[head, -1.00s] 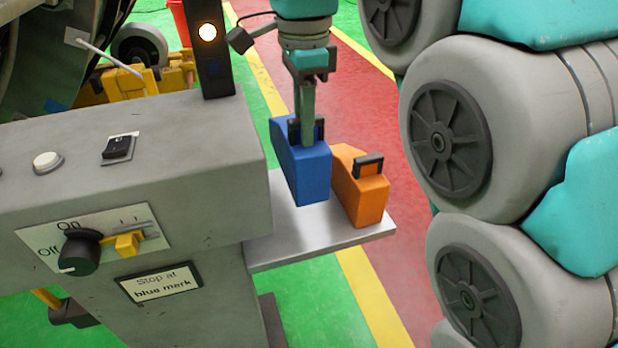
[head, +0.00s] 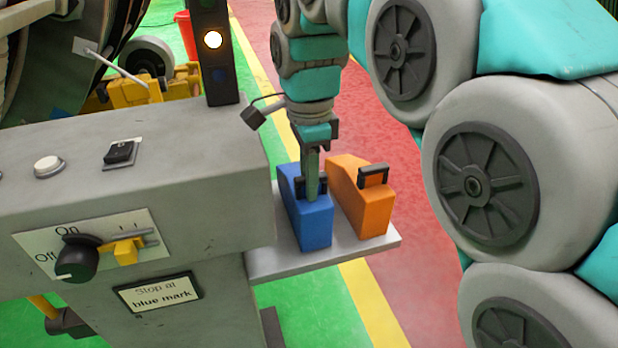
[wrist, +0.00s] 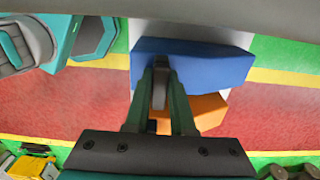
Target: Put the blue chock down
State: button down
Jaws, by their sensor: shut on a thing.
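The blue chock (head: 308,222) is at the grey shelf (head: 270,262) on the side of the machine, and its base looks level with the shelf top. My gripper (head: 312,192) is above it, shut on its black handle. In the wrist view the blue chock (wrist: 195,64) lies under my gripper (wrist: 160,85), with the fingers on both sides of the handle. The orange chock (head: 362,200) stands on the shelf just right of the blue one, and it also shows in the wrist view (wrist: 205,112). The exact contact under the blue chock is hidden.
The grey machine cabinet (head: 130,180) with a knob (head: 75,258) and buttons stands left of the shelf. A dark post with a lit lamp (head: 213,40) rises behind it. A red bucket (head: 187,35) stands on the floor at the back.

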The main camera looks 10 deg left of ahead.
jog(key=shift+f, duration=0.1)
jog(key=c, duration=0.8)
grip_release()
jog(key=shift+o, duration=0.2)
